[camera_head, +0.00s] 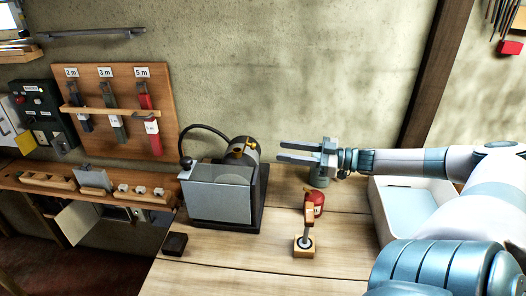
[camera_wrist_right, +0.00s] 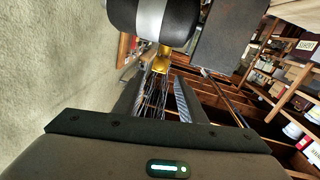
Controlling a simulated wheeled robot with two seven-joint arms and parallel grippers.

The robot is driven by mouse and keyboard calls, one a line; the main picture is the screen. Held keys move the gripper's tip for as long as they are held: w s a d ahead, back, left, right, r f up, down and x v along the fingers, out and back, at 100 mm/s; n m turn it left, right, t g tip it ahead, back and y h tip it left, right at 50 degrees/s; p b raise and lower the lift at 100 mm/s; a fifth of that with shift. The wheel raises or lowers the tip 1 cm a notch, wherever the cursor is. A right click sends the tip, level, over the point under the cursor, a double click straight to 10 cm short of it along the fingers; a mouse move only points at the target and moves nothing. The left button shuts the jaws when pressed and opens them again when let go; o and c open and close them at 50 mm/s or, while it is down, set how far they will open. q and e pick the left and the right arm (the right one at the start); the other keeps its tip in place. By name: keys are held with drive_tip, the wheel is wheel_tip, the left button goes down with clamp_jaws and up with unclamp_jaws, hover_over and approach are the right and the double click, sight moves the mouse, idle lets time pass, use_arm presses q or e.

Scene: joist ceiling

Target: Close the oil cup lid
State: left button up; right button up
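A small brass oil cup (camera_head: 252,144) sits on top of the dark motor of a bench machine (camera_head: 220,193). It also shows in the right wrist view as a gold piece (camera_wrist_right: 162,62) beside the dark and silver cylinder, just beyond my fingertips. It is too small for me to tell how its lid stands. My right gripper (camera_head: 279,151) is open and empty, to the right of the oil cup, with its fingers pointing left at it. A gap separates the fingertips from the cup. In the wrist view the two fingers (camera_wrist_right: 158,92) stand apart. My left gripper is not in view.
A red can (camera_head: 316,200), a wooden-handled tool on a block (camera_head: 304,243) and a small dark block (camera_head: 175,244) stand on the bench. A white tray (camera_head: 383,214) lies at the right. A board with hanging tools (camera_head: 118,92) is on the wall.

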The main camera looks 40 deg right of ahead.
sight(250, 146)
drive_tip(key=b+x, duration=0.4)
drive_tip(key=x, duration=0.4)
idle(0.5)
idle(0.4)
clamp_jaws()
